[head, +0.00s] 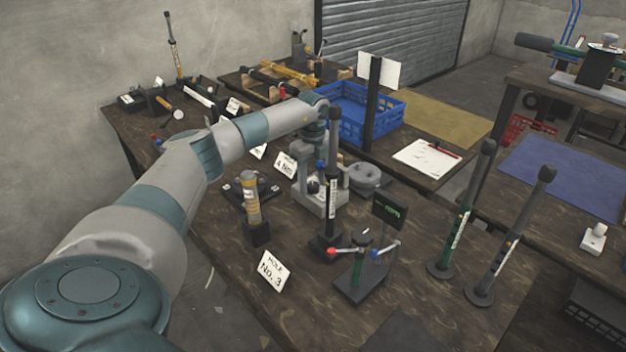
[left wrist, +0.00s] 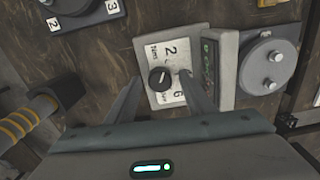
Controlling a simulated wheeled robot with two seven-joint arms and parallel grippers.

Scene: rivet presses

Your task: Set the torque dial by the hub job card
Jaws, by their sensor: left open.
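The torque dial (left wrist: 160,78) is a dark round knob on a pale plate marked Nm, with 2 and 6 readable; its pointer setting is too small to read. My left gripper (left wrist: 160,85) is open, its two fingers on either side of the knob and apart from it as far as I can see. In the head view my left gripper (head: 314,165) hangs over the press area and hides most of the dial. A card reading 4 Nm (head: 285,166) stands beside it. Another card reads HOLE NO. 3 (head: 268,272). My right gripper is not in view.
A round grey disc fixture (head: 365,178) is close behind. A yellow-banded tool (head: 252,205) stands at left, and a tall dark post tool (head: 331,190) rises in front. A blue crate (head: 385,115) is farther back.

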